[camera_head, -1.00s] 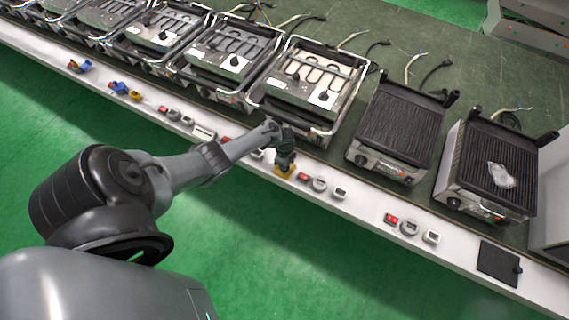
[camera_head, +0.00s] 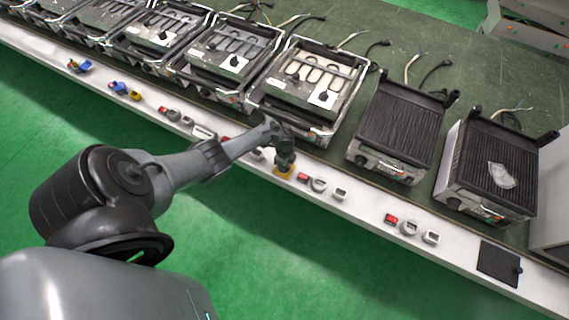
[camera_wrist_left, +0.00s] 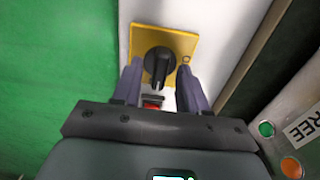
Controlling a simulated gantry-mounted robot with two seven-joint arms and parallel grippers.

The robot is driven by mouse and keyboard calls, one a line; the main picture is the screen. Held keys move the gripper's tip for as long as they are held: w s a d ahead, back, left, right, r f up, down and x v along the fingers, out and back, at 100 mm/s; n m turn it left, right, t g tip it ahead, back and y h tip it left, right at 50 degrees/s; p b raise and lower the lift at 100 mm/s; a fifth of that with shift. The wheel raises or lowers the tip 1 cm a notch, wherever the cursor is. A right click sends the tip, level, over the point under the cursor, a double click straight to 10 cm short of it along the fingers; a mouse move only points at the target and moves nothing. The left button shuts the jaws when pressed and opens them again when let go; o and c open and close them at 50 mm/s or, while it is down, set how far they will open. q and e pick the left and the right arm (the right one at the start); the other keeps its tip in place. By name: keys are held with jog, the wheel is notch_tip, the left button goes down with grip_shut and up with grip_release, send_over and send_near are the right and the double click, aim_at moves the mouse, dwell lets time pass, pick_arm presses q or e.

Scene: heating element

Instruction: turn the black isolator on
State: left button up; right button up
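The black isolator (camera_wrist_left: 158,65) is a round black rotary knob with a raised grip bar on a yellow square plate (camera_wrist_left: 143,40). The plate lies on the white ledge, and its edge also shows in the head view (camera_head: 284,174). The grip bar points roughly toward my gripper in the wrist view. My left gripper (camera_wrist_left: 158,76) is open, its two fingers on either side of the knob's grip bar, with no clear contact visible. In the head view my left gripper (camera_head: 285,163) points down over the yellow plate and hides the knob. My right gripper is not in view.
A red switch (camera_wrist_left: 152,101) sits just below the knob in the wrist view. Red, grey and white controls (camera_head: 409,228) line the white ledge (camera_head: 365,211). Several grill units (camera_head: 398,125) stand on the green bench behind. A black plate (camera_head: 499,263) lies at the right.

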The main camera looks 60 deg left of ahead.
pick_arm(q)
jog(key=shift+r, duration=0.15)
notch_tip(320, 180, up, 10)
jog(key=p, duration=0.5)
jog(key=shift+r, duration=0.25)
